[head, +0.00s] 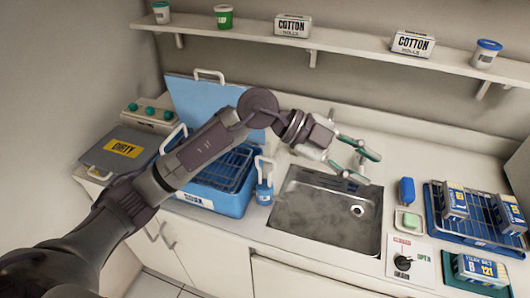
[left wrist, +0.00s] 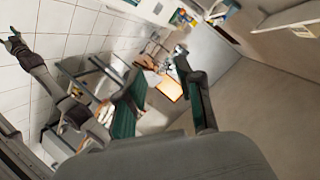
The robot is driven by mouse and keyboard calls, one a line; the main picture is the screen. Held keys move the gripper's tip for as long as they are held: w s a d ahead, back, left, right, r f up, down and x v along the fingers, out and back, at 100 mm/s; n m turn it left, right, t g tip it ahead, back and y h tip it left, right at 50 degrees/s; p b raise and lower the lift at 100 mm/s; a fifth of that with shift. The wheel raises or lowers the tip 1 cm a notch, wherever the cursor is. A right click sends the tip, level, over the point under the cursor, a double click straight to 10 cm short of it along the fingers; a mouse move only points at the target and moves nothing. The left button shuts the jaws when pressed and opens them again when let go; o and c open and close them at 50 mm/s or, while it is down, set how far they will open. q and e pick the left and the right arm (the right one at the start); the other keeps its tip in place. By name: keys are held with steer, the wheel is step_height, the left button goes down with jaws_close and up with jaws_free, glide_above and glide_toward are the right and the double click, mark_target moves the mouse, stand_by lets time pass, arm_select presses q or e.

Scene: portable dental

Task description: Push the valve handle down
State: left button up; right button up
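The drain panel (head: 408,258) on the counter right of the sink is marked CLOSED, OPEN and DRAIN. A small black valve handle (head: 403,262) sits on it, too small to read its exact angle. My left gripper (head: 366,164) is over the back of the sink, up and left of the panel and well apart from the handle. Its green-padded fingers are spread, with nothing clearly held; they also show apart in the left wrist view (left wrist: 160,90). Part of my other arm, with what looks like my right gripper (left wrist: 14,38), shows at the left wrist view's edge, too small to judge.
The steel sink (head: 322,222) lies below my left gripper. A blue bottle (head: 406,190), green soap (head: 410,221) and a blue rack (head: 480,237) with packs stand near the panel. The blue box (head: 226,200) is left of the sink. A shelf (head: 340,45) runs above.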

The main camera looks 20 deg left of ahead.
arm_select(q)
steer(key=w+a+f+n+t+y, duration=0.1)
steer(key=w+a+f+n+y, duration=0.2)
steer(key=w+a+y, duration=0.35)
steer(key=n+t+y, duration=0.1)
steer(key=n+y, duration=0.4)
steer(key=y, duration=0.2)
glide_toward(265, 159)
steer(key=f+p, duration=0.1)
steer(key=f, duration=0.1)
steer(key=f+p, duration=0.2)
steer(key=w+f+p, duration=0.1)
steer(key=f, duration=0.1)
steer(key=shift+w+f+p, duration=0.1)
steer(key=shift+f+p, duration=0.15)
steer(key=shift+p, duration=0.05)
steer(key=shift+w+f, duration=0.2)
steer(key=shift+f, duration=0.5)
jaws_close()
